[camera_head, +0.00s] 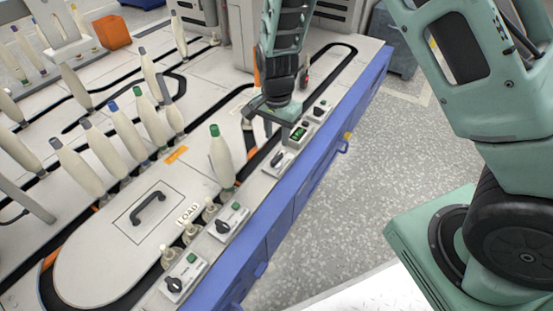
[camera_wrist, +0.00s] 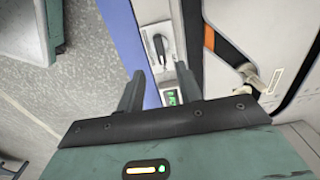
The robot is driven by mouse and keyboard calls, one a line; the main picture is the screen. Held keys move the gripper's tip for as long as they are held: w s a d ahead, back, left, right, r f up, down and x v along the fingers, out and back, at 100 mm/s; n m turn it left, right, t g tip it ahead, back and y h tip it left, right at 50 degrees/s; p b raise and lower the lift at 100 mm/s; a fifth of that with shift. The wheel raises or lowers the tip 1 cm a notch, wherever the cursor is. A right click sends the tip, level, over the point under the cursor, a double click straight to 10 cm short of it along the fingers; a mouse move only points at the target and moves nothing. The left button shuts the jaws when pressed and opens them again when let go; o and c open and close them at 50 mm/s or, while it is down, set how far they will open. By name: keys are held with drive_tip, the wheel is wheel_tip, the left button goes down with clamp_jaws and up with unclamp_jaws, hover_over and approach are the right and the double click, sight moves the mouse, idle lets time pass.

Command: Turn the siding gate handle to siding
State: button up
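A small panel (camera_wrist: 163,60) with a black rotary handle (camera_wrist: 160,47) lies beyond my fingertips in the wrist view. The handle lies roughly lengthwise along the panel. In the head view this handle (camera_head: 278,158) is on the blue table edge, beside the track. No label is readable, so I cannot tell whether it is the siding gate handle. My gripper (camera_wrist: 160,72) is open and empty, its two fingers apart, one on each side of the panel in the picture. In the head view my gripper (camera_head: 268,124) hangs above the track near the panels, apart from the handle.
A green-lit display (camera_head: 299,133) and another knob panel (camera_head: 319,112) sit farther along the edge. Two more panels (camera_head: 228,222) (camera_head: 183,281) are nearer. A green-topped bobbin (camera_head: 221,160) stands on the track close by. Several other bobbins stand at left.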

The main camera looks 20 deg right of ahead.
sight(277, 157)
wheel_tip(277, 157, down, 8)
drive_tip(key=b, duration=0.3)
clamp_jaws()
